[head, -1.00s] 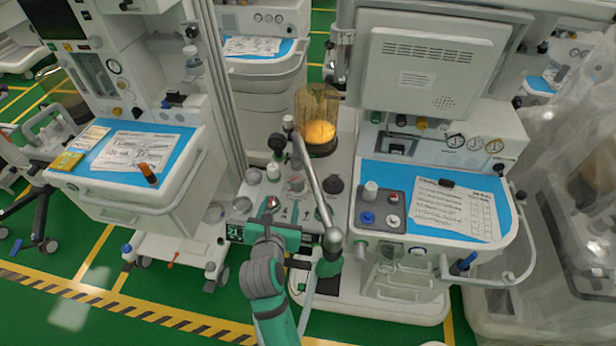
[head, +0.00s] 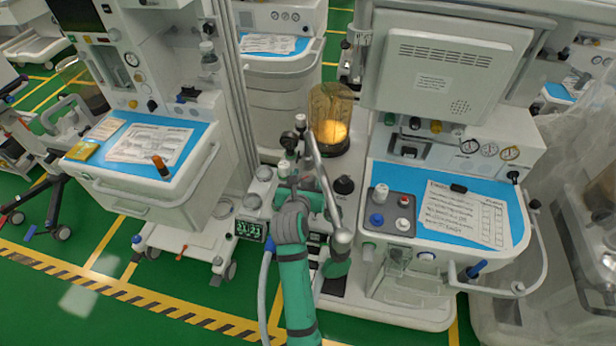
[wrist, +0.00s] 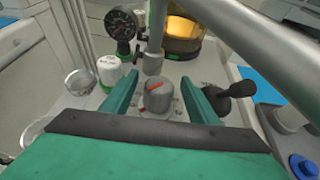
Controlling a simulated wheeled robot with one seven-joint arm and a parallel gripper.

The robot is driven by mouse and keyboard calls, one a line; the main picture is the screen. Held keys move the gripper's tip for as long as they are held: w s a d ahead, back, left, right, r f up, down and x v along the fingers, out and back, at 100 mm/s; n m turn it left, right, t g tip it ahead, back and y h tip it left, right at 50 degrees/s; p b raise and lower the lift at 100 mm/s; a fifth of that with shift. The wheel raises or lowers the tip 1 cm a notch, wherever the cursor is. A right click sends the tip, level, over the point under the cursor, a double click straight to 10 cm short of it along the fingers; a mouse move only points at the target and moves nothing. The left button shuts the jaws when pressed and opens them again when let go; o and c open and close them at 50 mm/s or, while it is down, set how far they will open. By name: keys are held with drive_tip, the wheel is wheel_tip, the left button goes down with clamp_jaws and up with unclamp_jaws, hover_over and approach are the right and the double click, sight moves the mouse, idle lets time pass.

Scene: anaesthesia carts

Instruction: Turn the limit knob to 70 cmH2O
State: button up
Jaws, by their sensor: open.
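The grey limit knob (wrist: 158,97) with a red pointer mark stands on the pale panel in the wrist view. My gripper (wrist: 160,79) is open, with one green finger on each side of the knob and visible gaps between. I cannot tell how far down the fingers reach. In the head view my wrist and arm hide the knob. The scale around it is too small to read.
A pressure gauge (wrist: 121,24) and a white knob (wrist: 110,69) stand at the left. A black lever (wrist: 232,91) is close to the right finger. A thick metal tube (wrist: 240,50) slants across the upper right. A lit green display (head: 250,231) sits left of my arm.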

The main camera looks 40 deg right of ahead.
drive_tip(key=shift+w+d, duration=0.15)
drive_tip(key=c, duration=1)
drive_tip(key=shift+c, duration=0.2)
drive_tip(key=shift+m, duration=0.3)
